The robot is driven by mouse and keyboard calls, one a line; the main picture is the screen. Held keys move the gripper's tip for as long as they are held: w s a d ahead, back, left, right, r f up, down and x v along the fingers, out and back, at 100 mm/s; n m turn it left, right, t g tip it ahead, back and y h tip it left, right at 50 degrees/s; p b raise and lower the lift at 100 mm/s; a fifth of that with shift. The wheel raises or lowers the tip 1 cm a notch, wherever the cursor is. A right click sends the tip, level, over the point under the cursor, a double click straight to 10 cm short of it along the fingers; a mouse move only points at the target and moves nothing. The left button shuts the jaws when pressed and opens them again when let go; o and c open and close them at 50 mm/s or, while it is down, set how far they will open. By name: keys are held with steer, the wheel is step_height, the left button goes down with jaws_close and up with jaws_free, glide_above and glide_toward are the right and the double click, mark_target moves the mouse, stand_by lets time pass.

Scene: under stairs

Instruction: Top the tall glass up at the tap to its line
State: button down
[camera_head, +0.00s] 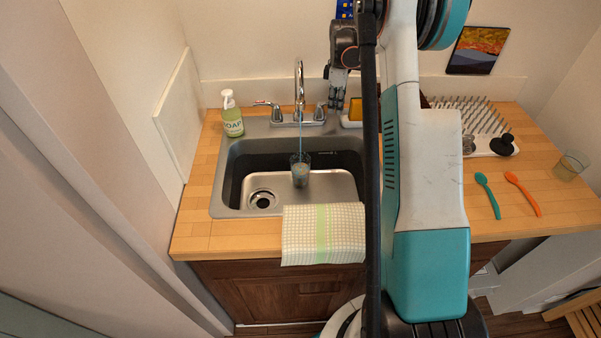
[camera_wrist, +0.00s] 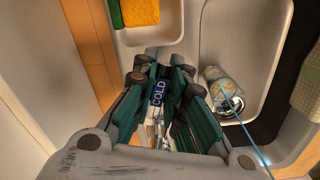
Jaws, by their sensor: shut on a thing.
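The tall glass (camera_head: 300,178) stands in the sink (camera_head: 240,205) under the tap (camera_head: 299,85). A thin blue stream of water (camera_head: 300,130) runs from the spout down to it. The glass also shows in the wrist view (camera_wrist: 216,76), near the stream; I cannot make out its line or exact water level. My gripper (camera_head: 337,104) is at the right side of the tap. In the wrist view its fingers (camera_wrist: 160,95) are shut on the cold tap handle (camera_wrist: 158,88), which is labelled COLD. The other tap handle (camera_head: 264,103) is at the left.
A soap bottle (camera_head: 232,118) stands left of the sink. A checked towel (camera_head: 323,234) hangs over the front edge. A dish rack (camera_head: 475,120), a teal spoon (camera_head: 489,194), an orange spoon (camera_head: 523,193) and another glass (camera_head: 571,166) are on the right counter. A sponge (camera_wrist: 138,12) lies behind.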

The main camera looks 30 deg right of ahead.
steer(key=shift+w, duration=0.1)
stand_by(0.3)
steer(key=n, duration=0.1)
steer(key=w+n, duration=0.1)
steer(key=n, duration=0.1)
steer(key=d+n, duration=0.1)
steer(key=shift+w+d+b, duration=0.1)
steer(key=shift+w+b, duration=0.2)
steer(key=c, duration=0.8)
jaws_free()
steer(key=shift+r, duration=0.1)
step_height(320, 180, up, 7)
steer(key=p, duration=0.3)
